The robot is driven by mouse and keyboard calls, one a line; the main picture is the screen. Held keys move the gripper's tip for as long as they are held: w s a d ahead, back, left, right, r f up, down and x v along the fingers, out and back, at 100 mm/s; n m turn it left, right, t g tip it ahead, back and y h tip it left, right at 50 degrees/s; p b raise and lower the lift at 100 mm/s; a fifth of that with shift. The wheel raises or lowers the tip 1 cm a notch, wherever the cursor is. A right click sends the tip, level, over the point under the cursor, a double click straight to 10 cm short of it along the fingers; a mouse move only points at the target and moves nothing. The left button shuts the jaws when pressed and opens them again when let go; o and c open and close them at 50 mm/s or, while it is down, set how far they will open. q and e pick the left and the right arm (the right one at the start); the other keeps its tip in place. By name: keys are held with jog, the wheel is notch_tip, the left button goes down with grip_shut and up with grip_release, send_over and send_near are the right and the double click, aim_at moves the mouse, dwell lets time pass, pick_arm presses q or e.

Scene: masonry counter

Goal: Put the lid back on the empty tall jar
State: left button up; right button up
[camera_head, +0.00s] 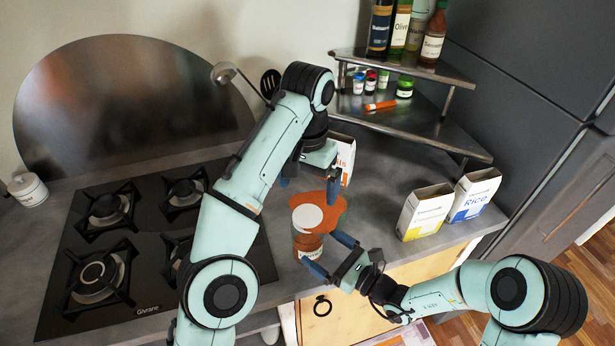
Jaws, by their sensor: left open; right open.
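A tall jar (307,243) with an orange-brown body and a pale label stands near the counter's front edge. A round white disc (308,217), which looks like a lid, shows at its top; I cannot tell whether it is seated. My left gripper (308,187) is open above and behind the jar, fingers pointing down, with nothing visible between them. My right gripper (330,254) is open at the jar's front right, its fingers close to the lower body. I cannot tell whether they touch it.
An orange flat board or mat (337,212) lies by the jar. A carton (346,150) stands behind my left gripper. Two boxes (425,212) (473,194) stand at right. A corner shelf (425,127) holds bottles and small jars. A gas hob (140,235) fills the left; a white canister (27,188) stands beyond.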

pick_arm(q)
jog(key=shift+s+f+b, duration=0.25)
jog(key=shift+f+b, duration=0.2)
jog(key=shift+f, duration=0.6)
pick_arm(e)
jog(key=v, duration=0.7)
jog(key=shift+d, duration=0.15)
jog(key=shift+s, duration=0.1)
